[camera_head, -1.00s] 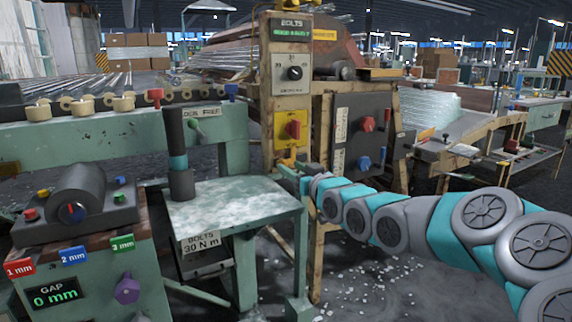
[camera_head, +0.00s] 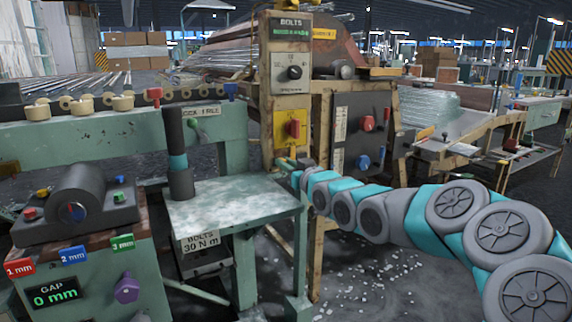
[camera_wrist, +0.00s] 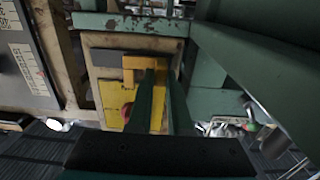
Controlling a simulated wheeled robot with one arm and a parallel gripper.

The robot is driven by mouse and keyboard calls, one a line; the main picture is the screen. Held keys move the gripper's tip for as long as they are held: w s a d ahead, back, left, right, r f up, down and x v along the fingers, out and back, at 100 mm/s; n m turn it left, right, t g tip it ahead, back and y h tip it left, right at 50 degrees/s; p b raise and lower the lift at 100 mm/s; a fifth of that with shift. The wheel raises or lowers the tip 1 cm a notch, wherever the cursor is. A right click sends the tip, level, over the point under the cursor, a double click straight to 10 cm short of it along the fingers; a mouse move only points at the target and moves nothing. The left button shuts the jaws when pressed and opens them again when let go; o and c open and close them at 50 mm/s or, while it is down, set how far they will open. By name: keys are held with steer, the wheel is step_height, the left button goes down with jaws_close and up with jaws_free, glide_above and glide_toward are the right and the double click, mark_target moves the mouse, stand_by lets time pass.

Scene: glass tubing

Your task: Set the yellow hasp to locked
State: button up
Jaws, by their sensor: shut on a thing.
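The yellow hasp (camera_wrist: 146,62) shows in the wrist view as a bright yellow bracket in front of a yellow panel (camera_head: 292,129) on the wooden-framed machine post. My gripper (camera_wrist: 158,72) reaches to it, with its two green fingers close together at the bracket, shut on the hasp. The fingertips cover part of the hasp, so its exact position is hidden. In the head view my gripper (camera_head: 284,163) is small, just below the yellow panel, and the hasp is hard to make out there. A red switch (camera_head: 293,128) sits on the same panel.
A green table (camera_head: 235,199) stands left of my gripper, and a green beam (camera_wrist: 255,60) is close on the right in the wrist view. A dark panel with red and blue knobs (camera_head: 362,130) is to the right. Loose white bits lie on the floor.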

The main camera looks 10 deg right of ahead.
jaws_close()
stand_by(0.6)
stand_by(0.3)
